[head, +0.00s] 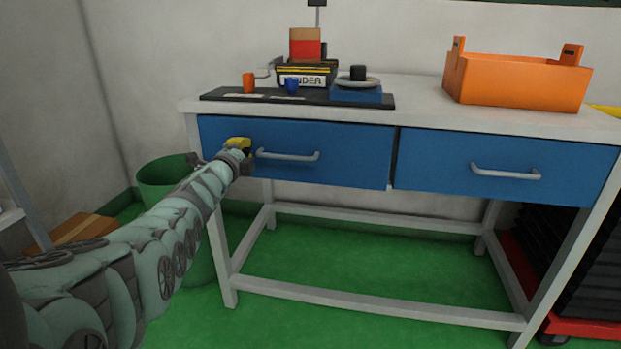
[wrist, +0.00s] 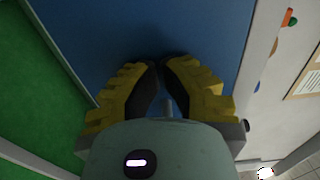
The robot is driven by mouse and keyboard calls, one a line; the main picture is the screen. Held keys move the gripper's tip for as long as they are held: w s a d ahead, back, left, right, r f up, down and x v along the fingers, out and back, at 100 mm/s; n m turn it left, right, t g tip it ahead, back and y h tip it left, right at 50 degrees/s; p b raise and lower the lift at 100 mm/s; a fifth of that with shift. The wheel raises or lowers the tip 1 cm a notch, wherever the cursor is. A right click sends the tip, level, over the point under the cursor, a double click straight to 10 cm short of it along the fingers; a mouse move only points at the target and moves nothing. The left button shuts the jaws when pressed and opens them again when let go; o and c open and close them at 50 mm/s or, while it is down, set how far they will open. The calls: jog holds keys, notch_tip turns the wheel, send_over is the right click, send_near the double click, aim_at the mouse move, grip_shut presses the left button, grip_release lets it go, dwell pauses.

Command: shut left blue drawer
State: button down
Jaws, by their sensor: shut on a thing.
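The left blue drawer (head: 345,158) is under the workbench top and looks close to flush with its frame; any small gap is hard to tell. Its grey handle (head: 290,156) runs across the front. My gripper (head: 243,148), with yellow fingers, is at the handle's left end, close to the drawer front. In the wrist view my gripper's fingertips (wrist: 160,66) are nearly together in front of the blue drawer face (wrist: 130,28). A small piece of the handle (wrist: 168,107) shows between the fingers; the exact contact is partly hidden.
The right blue drawer (head: 500,172) looks shut. The benchtop (head: 425,105) holds an orange crate (head: 520,82) and a black board (head: 235,95) with small parts. A green bin (head: 165,178) stands left of the bench, behind my arm. Green floor is clear under the bench.

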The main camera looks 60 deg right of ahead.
jog(key=shift+w+d+f+b, duration=0.15)
jog(key=shift+w+d+b, duration=0.05)
jog(key=shift+d+b, duration=0.55)
jog(key=shift+b, duration=0.3)
jog(key=shift+w, duration=0.1)
